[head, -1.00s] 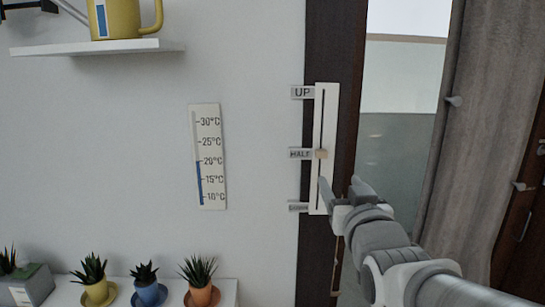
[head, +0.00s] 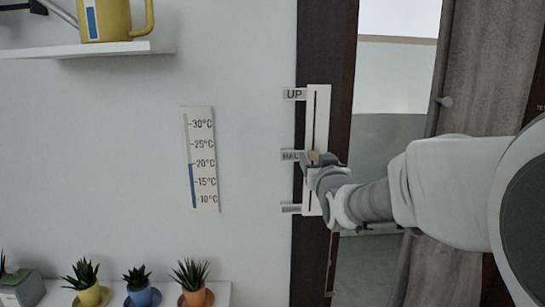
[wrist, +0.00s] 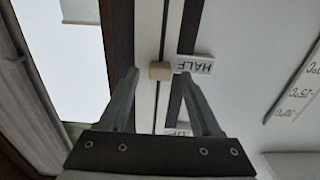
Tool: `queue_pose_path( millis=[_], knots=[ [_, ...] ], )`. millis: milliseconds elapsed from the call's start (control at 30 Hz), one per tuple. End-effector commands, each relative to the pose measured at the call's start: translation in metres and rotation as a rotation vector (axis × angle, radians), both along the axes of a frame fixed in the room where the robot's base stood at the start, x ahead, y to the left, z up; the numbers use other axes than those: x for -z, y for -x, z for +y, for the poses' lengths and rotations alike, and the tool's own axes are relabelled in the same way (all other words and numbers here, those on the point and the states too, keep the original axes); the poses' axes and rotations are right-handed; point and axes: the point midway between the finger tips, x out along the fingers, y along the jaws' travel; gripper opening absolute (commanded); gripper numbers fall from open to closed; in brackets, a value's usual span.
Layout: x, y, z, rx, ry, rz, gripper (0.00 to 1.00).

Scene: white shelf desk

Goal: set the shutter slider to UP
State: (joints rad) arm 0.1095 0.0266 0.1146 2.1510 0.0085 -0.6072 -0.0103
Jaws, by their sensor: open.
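The shutter slider is a tall pale plate (head: 318,110) with a dark slot, mounted on the dark frame beside the wall. Its small beige knob (head: 314,158) stands at the HALF label (head: 291,155), below the UP label (head: 293,94). My gripper (head: 315,163) is at the knob, partly covering the plate. In the wrist view the knob (wrist: 160,70) lies between the tips of my open gripper (wrist: 157,74), with a small gap on each side. The HALF label (wrist: 195,64) appears upside down there. The lowest label (head: 291,208) is too blurred to read.
A thermometer (head: 201,160) hangs on the wall to the left. A shelf (head: 90,49) with a yellow watering can (head: 115,20) is at upper left, and several potted plants stand below.

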Motion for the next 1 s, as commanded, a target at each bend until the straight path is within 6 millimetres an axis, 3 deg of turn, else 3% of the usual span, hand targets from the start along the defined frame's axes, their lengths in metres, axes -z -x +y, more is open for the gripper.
queue_pose_path(
  millis=[200, 467, 833, 1000],
  knots=[
    [0.0004, -0.0133, -0.0001, 0.0, -0.001, 0.001, 0.65],
    [0.0003, -0.0141, -0.0001, 0.0, -0.001, 0.0, 0.65],
    [0.0003, -0.0138, -0.0001, 0.0, 0.0, 0.001, 0.02],
    [0.0003, -0.0138, -0.0001, 0.0, 0.0, 0.001, 0.0]
  ],
)
